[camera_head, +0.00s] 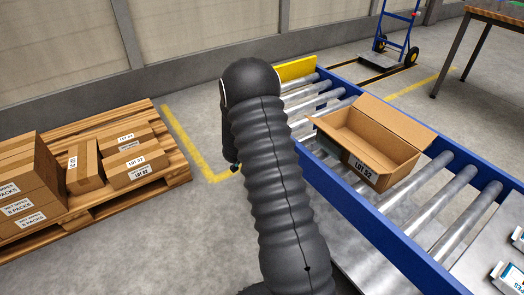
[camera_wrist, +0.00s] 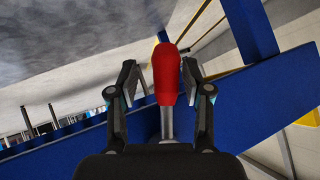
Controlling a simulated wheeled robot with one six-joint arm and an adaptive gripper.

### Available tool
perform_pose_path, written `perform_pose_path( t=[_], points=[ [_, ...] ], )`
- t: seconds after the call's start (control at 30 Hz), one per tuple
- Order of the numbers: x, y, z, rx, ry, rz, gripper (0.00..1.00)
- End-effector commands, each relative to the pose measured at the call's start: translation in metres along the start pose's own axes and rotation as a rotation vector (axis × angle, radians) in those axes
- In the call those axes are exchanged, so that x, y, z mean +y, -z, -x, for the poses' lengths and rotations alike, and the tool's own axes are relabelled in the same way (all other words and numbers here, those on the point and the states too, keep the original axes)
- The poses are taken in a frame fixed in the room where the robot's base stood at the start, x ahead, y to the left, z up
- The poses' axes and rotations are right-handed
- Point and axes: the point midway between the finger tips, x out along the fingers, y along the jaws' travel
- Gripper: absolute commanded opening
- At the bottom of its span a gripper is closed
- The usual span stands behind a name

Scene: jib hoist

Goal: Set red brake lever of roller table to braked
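The red brake lever (camera_wrist: 166,76) shows in the wrist view as a red grip on a grey metal rod. My gripper (camera_wrist: 161,80) is open, with one finger on each side of the red grip. A gap shows on the left side; the right finger is very close, and I cannot tell whether it touches. In the camera_head view my arm hides the lever and nearly all of the gripper. The roller table (camera_head: 365,222) has a blue frame and metal rollers; its blue frame also shows behind the lever in the wrist view (camera_wrist: 255,105).
An open cardboard box (camera_head: 368,143) stands on the rollers. A yellow plate (camera_head: 296,68) is at the table's far end. A pallet (camera_head: 165,155) with several cartons stands on the left. A blue hand truck (camera_head: 396,35) and a workbench (camera_head: 480,22) are behind. Floor between pallet and table is clear.

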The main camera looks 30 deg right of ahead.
Motion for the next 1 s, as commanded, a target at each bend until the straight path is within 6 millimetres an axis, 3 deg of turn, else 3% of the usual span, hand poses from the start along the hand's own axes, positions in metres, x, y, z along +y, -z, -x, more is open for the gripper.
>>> perform_pose_path(
  t=[0.37, 0.8, 1.0],
  points=[
    [-0.005, -0.004, 0.013, -0.004, 0.009, 0.005, 0.50],
    [-0.004, -0.003, 0.093, -0.003, 0.009, 0.004, 0.50],
    [-0.003, -0.003, 0.116, -0.004, 0.007, 0.003, 0.50]
  ],
)
